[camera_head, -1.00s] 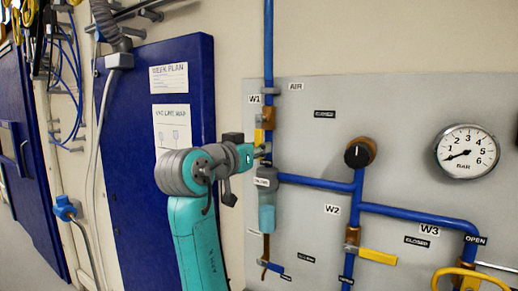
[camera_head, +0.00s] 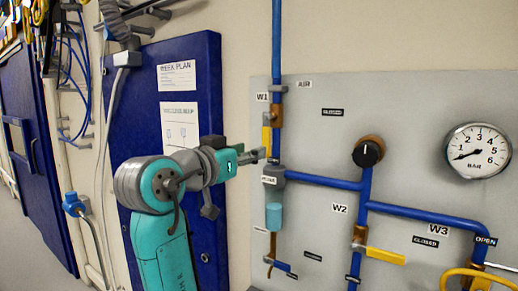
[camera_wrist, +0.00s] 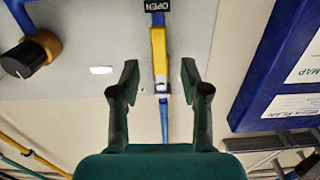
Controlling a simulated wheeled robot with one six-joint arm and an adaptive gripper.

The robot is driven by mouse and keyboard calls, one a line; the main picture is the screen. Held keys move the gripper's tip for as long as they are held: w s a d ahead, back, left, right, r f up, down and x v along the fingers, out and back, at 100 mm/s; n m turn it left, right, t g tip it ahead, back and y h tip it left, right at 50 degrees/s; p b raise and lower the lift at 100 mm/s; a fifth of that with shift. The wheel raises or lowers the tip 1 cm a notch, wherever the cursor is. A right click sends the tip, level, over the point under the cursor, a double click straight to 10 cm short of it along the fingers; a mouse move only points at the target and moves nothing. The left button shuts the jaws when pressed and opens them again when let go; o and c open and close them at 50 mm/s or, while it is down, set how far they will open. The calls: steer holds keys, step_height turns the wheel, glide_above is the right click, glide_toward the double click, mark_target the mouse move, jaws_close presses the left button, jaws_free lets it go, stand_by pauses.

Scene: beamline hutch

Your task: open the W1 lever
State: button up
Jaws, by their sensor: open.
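The W1 lever (camera_head: 266,138) is a yellow handle on a brass valve (camera_head: 277,115) in the blue upright pipe, beside the W1 label (camera_head: 263,97). It hangs along the pipe, not across it. In the wrist view the lever (camera_wrist: 158,55) lies between my finger tips, its end near the OPEN label (camera_wrist: 158,5). My gripper (camera_wrist: 159,75) is open, with a gap on each side of the lever and nothing held. In the head view my gripper (camera_head: 258,155) is at the lever's lower end; its depth from the lever is hard to tell.
A black knob (camera_head: 368,153), the yellow W3 handle (camera_head: 474,276) and a pressure gauge (camera_head: 477,151) are to the right. The yellow W2 lever (camera_head: 385,256) sticks out low on the panel (camera_head: 420,110). A blue door (camera_head: 205,100) is close behind my arm.

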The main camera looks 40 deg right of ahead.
steer(key=shift+v, duration=2.15)
steer(key=shift+a, duration=0.1)
